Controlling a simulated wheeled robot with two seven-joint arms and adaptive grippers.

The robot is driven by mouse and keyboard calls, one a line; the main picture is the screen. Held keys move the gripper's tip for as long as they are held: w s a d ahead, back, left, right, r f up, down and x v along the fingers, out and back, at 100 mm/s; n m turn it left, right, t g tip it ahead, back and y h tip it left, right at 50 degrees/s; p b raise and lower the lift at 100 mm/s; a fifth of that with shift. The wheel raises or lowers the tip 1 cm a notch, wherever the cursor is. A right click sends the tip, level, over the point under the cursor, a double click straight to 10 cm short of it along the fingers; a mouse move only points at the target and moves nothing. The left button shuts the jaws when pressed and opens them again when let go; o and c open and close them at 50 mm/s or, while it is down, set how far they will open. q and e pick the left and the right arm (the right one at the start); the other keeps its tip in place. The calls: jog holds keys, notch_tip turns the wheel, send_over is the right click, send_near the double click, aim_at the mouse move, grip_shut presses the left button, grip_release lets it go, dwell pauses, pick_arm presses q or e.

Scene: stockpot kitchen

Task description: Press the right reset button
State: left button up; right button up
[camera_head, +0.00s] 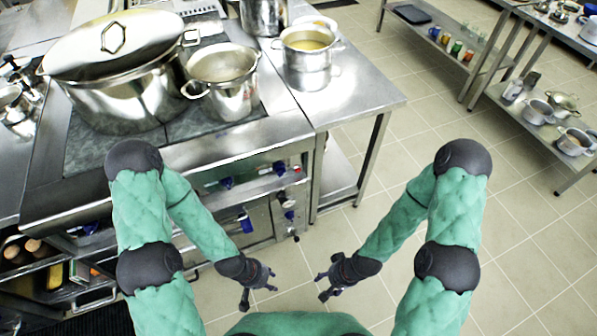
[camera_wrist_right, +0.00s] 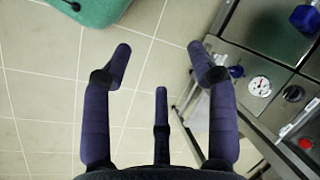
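The stove's steel front panel carries a red button (camera_head: 297,168) at its upper right end in the head view. A red button (camera_wrist_right: 304,143) on the panel also shows at the lower right edge of the right wrist view; I cannot read any label on it. My right gripper (camera_head: 322,285) is open and empty, over the floor in front of the stove, apart from the panel. Its spread fingers (camera_wrist_right: 160,75) show in the wrist view with nothing between them. My left gripper (camera_head: 259,287) is open and empty, lower left of my right one and clear of the panel.
Blue knobs (camera_head: 245,223), a white gauge (camera_wrist_right: 260,86) and a black knob (camera_wrist_right: 293,93) share the panel. A large lidded stockpot (camera_head: 120,95) and a smaller pot (camera_head: 232,95) stand on the stove. A steel table (camera_head: 365,95) adjoins it.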

grip_shut()
dwell(1.1)
